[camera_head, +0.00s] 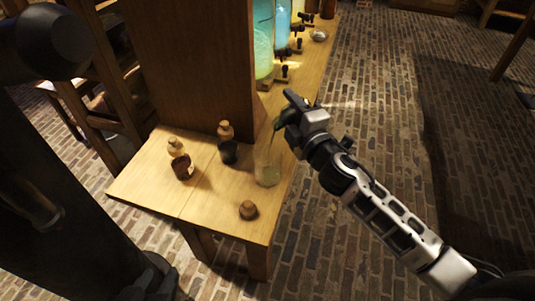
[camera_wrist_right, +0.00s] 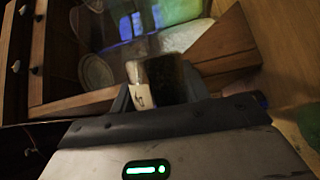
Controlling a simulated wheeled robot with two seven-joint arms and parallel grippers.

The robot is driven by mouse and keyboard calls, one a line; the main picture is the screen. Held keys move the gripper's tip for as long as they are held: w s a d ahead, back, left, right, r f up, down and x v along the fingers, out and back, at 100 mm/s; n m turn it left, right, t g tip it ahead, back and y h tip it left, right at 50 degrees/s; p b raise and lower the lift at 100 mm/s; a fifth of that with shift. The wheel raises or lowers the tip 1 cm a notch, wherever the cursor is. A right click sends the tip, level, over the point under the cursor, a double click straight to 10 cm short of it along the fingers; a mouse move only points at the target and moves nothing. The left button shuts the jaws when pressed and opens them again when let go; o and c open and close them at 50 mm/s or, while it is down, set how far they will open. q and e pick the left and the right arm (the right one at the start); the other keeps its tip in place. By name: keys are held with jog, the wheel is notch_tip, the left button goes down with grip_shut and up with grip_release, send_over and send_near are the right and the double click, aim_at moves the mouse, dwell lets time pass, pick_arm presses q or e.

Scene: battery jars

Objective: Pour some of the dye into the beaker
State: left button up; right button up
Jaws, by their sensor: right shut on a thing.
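A clear glass beaker (camera_head: 267,177) stands near the right edge of the wooden table, with pale yellowish-green content at its bottom. My right gripper (camera_head: 287,112) is shut on a small greenish jar (camera_head: 279,121) above the beaker, and the jar looks tilted toward it. A faint pale streak runs from the jar to the beaker; I cannot tell whether it is liquid or glass. In the right wrist view, a dark piece with a white label (camera_wrist_right: 143,95) shows between the fingers. My left gripper's fingers are not visible.
Two dark jars, one brownish (camera_head: 182,168) and one black (camera_head: 229,152), stand left of the beaker. Stoppers lie nearby, one at the front (camera_head: 248,210). A tall wooden panel (camera_head: 190,65) and large glowing jars (camera_head: 263,50) with taps stand behind.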

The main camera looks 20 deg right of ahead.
pick_arm(q)
jog(key=shift+f, duration=0.1)
pick_arm(e)
jog(key=shift+w+d, duration=0.25)
jog(key=shift+d, duration=0.05)
pick_arm(q)
jog(key=shift+b, duration=0.35)
jog(key=shift+f+b, duration=0.1)
jog(key=shift+b, duration=0.2)
pick_arm(e)
jog(key=shift+r+n+t, duration=0.3)
jog(key=shift+n, duration=0.5)
